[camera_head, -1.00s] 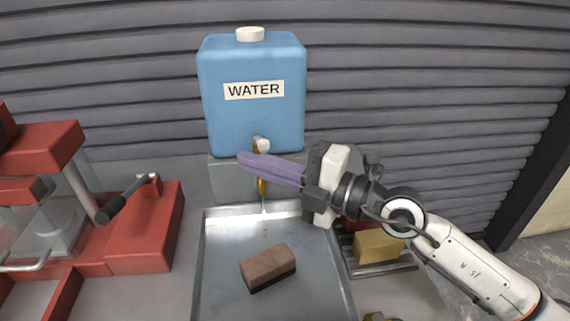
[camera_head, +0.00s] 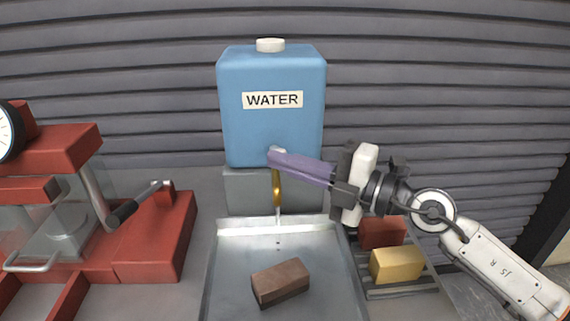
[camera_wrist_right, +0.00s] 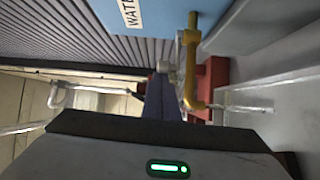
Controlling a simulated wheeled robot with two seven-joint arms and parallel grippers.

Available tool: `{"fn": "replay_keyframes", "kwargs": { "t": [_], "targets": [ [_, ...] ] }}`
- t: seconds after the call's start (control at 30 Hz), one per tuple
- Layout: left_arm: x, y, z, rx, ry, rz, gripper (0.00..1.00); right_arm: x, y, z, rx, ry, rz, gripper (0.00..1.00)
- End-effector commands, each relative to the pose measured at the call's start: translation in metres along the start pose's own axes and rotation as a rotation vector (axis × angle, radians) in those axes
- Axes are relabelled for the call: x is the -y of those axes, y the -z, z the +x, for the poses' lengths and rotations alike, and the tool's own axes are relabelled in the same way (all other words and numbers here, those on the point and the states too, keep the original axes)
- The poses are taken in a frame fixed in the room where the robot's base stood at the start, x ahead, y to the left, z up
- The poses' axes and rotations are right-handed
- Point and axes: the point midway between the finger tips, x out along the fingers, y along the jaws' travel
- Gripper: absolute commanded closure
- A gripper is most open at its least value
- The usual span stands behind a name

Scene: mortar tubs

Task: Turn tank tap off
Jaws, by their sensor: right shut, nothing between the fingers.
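The blue water tank (camera_head: 272,125) with a WATER label stands on a grey block (camera_head: 245,190) at the back. Its brass tap (camera_head: 276,190) is at the lower front and also shows in the right wrist view (camera_wrist_right: 191,70). A thin pale stream (camera_head: 278,215) falls from the tap toward the tray. A small pale knob (camera_wrist_right: 163,67) is at the tap. My right gripper (camera_head: 271,157) is shut and empty, its purple fingers crossing in front of the tap's top from the right. They partly hide the knob; I cannot tell whether they touch it. My left gripper is out of view.
A metal tray (camera_head: 213,270) lies below the tap with a brown brick (camera_head: 281,281) in it. A red block (camera_head: 382,232) and a yellow block (camera_head: 397,264) sit on a rack at right. A red machine with a black-gripped lever (camera_head: 122,212) stands at left.

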Motion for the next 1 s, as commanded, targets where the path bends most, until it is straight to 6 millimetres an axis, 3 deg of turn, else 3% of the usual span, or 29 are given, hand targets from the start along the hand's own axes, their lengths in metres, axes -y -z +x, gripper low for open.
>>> {"fn": "replay_keyframes", "kwargs": {
  "t": [0.13, 0.73, 1.0],
  "targets": [
    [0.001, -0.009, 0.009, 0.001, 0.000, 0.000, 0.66, 0.003, -0.001, 0.001, -0.033, 0.000, 0.000, 1.00],
    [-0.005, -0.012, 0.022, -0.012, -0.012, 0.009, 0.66, 0.002, -0.003, 0.002, -0.116, 0.004, 0.001, 1.00],
    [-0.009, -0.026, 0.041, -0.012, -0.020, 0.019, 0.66, 0.005, -0.012, -0.006, -0.211, 0.009, 0.001, 1.00]
  ]
}}
